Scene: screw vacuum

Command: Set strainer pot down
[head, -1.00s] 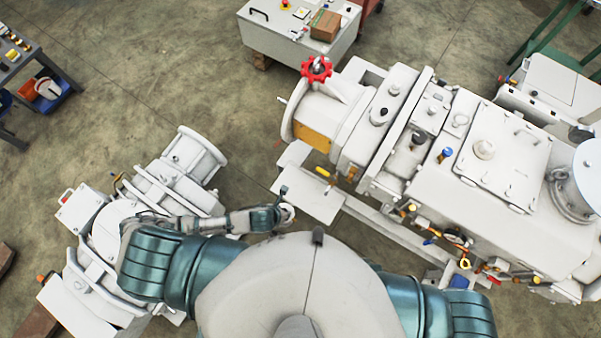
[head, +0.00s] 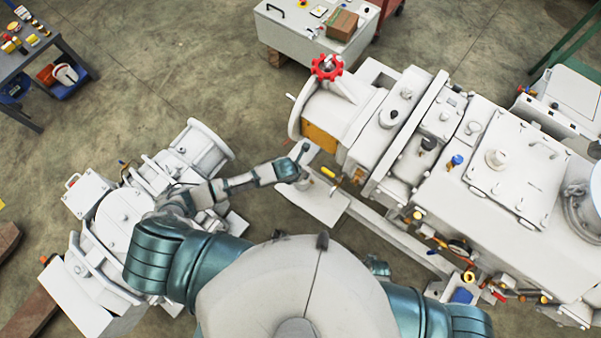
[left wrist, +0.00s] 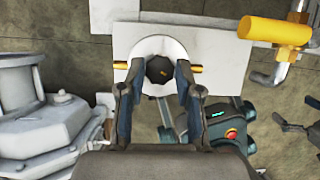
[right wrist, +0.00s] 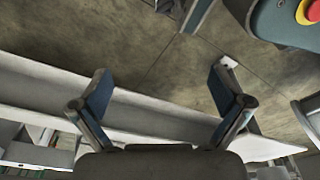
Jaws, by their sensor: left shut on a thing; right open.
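The strainer pot (left wrist: 172,48) shows in the left wrist view as a white round rim with a dark knob in the middle and a brass pin on each side. My left gripper (left wrist: 158,78) is shut on it, one finger on each side of the knob. A pale flat plate (left wrist: 215,60) lies beyond the pot; I cannot tell whether the pot touches it. My right gripper (right wrist: 160,90) is open and empty.
A yellow-handled valve (left wrist: 275,30) is close to the right of the pot. The large white vacuum machine (head: 410,130) with a red handwheel (head: 326,67) fills the right. Another white machine (head: 125,215) stands at left. A grey bench (head: 35,55) is far left; open floor lies between.

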